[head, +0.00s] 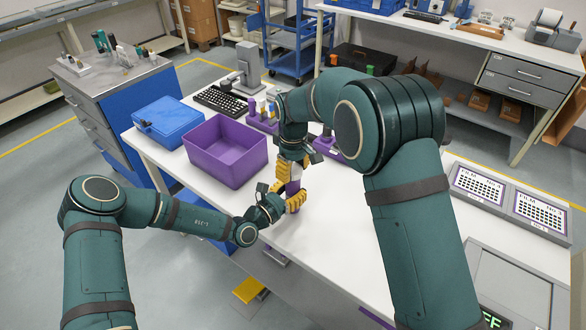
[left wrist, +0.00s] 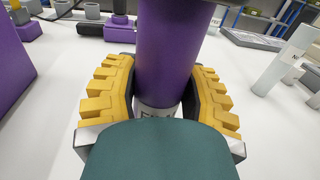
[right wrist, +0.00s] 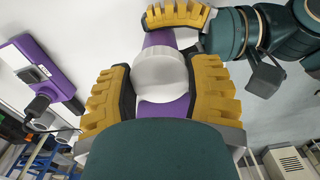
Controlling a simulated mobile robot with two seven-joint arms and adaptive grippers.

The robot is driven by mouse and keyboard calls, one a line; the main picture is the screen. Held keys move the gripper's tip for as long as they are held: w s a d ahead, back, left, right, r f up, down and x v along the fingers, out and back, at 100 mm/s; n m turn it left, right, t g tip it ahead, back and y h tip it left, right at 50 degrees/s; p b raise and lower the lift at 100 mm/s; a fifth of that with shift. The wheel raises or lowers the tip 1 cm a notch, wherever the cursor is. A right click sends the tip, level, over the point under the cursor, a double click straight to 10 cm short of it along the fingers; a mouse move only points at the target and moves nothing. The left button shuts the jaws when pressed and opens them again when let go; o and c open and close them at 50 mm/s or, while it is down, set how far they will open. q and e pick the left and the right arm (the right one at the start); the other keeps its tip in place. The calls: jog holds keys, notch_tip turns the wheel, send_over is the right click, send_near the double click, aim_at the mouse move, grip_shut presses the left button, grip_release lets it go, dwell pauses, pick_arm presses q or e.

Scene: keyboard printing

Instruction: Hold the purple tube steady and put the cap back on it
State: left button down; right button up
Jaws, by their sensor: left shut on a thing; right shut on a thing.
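The purple tube (left wrist: 176,50) stands between the yellow fingers of my left gripper (left wrist: 163,88), which is shut on it; a pale printed band (left wrist: 157,111) shows low on it. In the head view my left gripper (head: 290,201) is just below my right gripper (head: 290,171), with purple between them. In the right wrist view my right gripper (right wrist: 163,72) is shut around the white cap (right wrist: 160,73); purple shows on both sides of the white part. The cap is in line with the tube and close to it. I cannot tell whether it is seated.
An open purple bin (head: 226,178) and a blue case (head: 166,122) stand on the white table (head: 330,215) to the left. A keyboard (head: 220,101) and a purple holder (head: 262,124) with small items stand behind. Two chart panels (head: 480,186) lie to the right. The front table is clear.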

jog(key=m, duration=0.3)
jog(key=shift+m, duration=0.4)
jog(key=m, duration=0.3)
jog(key=shift+m, duration=0.4)
jog(key=m, duration=0.8)
jog(key=shift+m, duration=0.4)
jog(key=o, duration=1.3)
notch_tip(320, 180, up, 12)
